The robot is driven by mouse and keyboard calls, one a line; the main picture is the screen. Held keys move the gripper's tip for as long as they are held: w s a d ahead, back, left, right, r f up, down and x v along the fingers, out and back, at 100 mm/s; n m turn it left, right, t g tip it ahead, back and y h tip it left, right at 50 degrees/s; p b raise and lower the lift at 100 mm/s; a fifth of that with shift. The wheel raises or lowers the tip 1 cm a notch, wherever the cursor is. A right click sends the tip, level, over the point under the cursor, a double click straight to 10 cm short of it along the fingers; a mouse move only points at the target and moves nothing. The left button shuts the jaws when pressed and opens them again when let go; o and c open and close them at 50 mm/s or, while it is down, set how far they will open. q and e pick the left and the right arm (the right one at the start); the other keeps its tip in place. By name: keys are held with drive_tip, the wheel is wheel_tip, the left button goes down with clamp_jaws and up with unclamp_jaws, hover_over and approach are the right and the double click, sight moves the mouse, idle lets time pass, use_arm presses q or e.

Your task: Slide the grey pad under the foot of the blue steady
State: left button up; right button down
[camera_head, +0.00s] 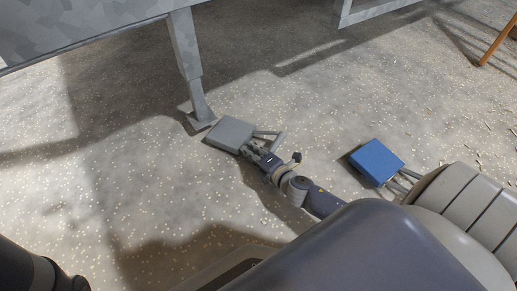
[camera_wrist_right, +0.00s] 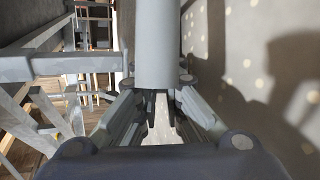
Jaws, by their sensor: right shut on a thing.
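The grey pad (camera_head: 230,133) is a square slab low over the speckled floor, right beside the foot (camera_head: 201,123) of a steady leg (camera_head: 187,55). The leg looks grey in this light, not clearly blue. In the right wrist view, a pale grey shape (camera_wrist_right: 157,45), likely the pad, extends from between the fingers (camera_wrist_right: 157,105). My left gripper is out of view.
A blue pad (camera_head: 376,161) with a handle lies on the floor to the right. The trailer body (camera_head: 80,25) overhangs at top left. A wooden leg (camera_head: 497,40) stands at top right. The floor left of the foot is clear.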

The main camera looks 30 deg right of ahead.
sight(221, 140)
drive_tip(key=shift+w+a+f, duration=0.1)
drive_tip(key=shift+w+a, duration=0.9)
drive_tip(key=shift+w, duration=0.65)
drive_tip(key=shift+w+a, duration=1.05)
drive_tip(key=shift+w, duration=0.55)
drive_tip(key=shift+w+a+f, duration=0.1)
drive_tip(key=shift+w+a, duration=0.9)
drive_tip(key=shift+w, duration=0.65)
drive_tip(key=shift+r, duration=0.1)
drive_tip(key=c, duration=1.6)
unclamp_jaws()
drive_tip(key=shift+c, duration=0.2)
